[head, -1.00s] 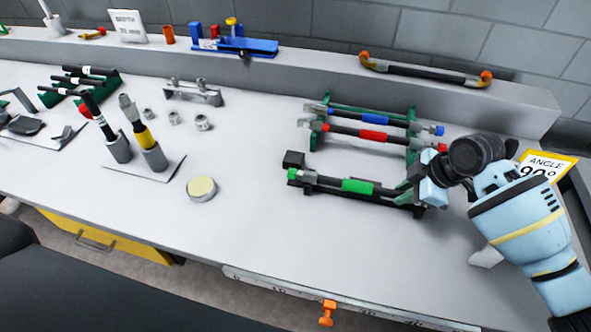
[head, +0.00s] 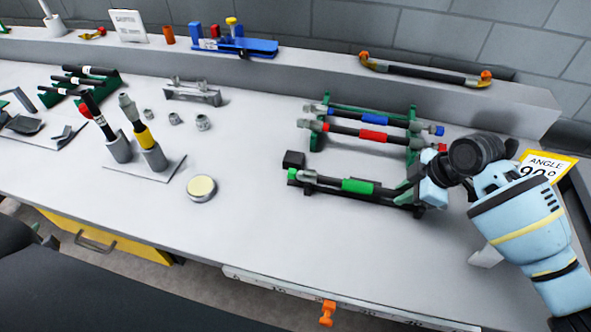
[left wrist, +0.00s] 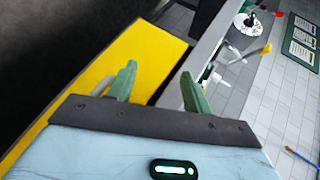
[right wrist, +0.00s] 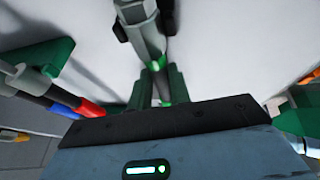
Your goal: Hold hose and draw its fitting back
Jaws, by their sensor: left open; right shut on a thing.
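A black hose with a green band (head: 357,186) lies across the front of the stand. A metal fitting (head: 309,177) and a green tip show at its left end. The gripper partly hides that end. My left gripper (head: 49,241) is just inside the lower left of the head view, far from the hose. The left wrist view shows its fingers (left wrist: 158,88) apart and empty.
Hoses with red (head: 373,135) and blue (head: 376,117) bands lie behind on a green rack. A round tin (head: 201,188), upright hoses in grey cups (head: 153,155) and loose nuts (head: 203,122) stand left. A yellow drawer (head: 105,240) is below.

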